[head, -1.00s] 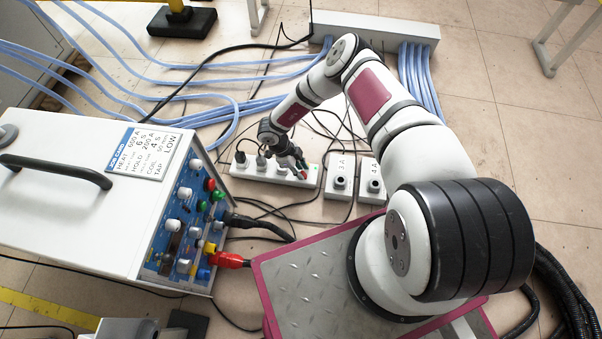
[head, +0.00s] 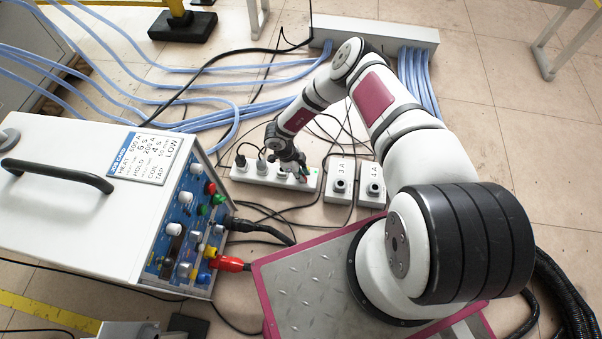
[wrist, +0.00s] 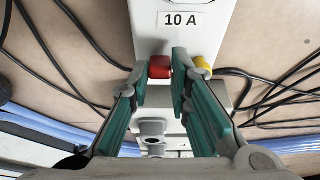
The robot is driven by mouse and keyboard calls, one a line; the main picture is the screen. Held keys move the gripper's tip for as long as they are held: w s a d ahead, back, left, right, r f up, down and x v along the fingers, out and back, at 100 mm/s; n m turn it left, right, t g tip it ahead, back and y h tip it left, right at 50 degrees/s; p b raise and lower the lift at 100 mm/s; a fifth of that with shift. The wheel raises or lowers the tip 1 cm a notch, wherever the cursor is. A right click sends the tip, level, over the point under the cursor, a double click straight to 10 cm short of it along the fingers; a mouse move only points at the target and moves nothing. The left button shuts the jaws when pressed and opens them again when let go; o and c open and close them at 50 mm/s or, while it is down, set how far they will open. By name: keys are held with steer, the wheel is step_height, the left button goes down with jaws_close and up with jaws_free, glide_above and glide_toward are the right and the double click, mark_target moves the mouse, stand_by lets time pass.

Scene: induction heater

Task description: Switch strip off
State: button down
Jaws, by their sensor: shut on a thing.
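The white power strip (head: 246,175) lies on the floor in the middle of the head view, with plugs along its left part. In the wrist view the strip (wrist: 150,35) runs up from the centre and carries a "10 A" label. In the head view my gripper (head: 303,174) is at the right end of the strip and mostly covers the switch. I cannot tell the switch's position.
Two white socket boxes marked 3 A (head: 339,184) and 4 A (head: 372,184) stand right of the strip. A yellow knob (wrist: 203,64) is close beside my right finger. The heater unit (head: 85,190) stands at left. Black cables and blue hoses (head: 215,125) cross the floor.

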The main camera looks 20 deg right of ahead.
mark_target(307, 180)
steer(key=shift+s+d+r+t+y+p, duration=0.3)
steer(key=shift+d+t+y+p, duration=0.2)
steer(key=shift+y+p, duration=0.6)
steer(key=shift+s+d+t+y+p, duration=0.25)
steer(key=shift+d+t+y+p, duration=0.25)
steer(key=shift+y+p, duration=0.6)
steer(key=shift+s+d+f+t+y+p, duration=0.2)
steer(key=shift+d+f+t+y+p, duration=0.05)
steer(key=shift+t+y+p, duration=0.5)
steer(key=shift+s+d+f+t+y, duration=0.25)
steer(key=shift+t+y, duration=0.2)
steer(key=shift+y, duration=0.5)
steer(key=shift+d, duration=0.1)
steer(key=c, duration=1.8)
jaws_free()
steer(key=shift+o, duration=0.2)
steer(key=shift+w, duration=0.1)
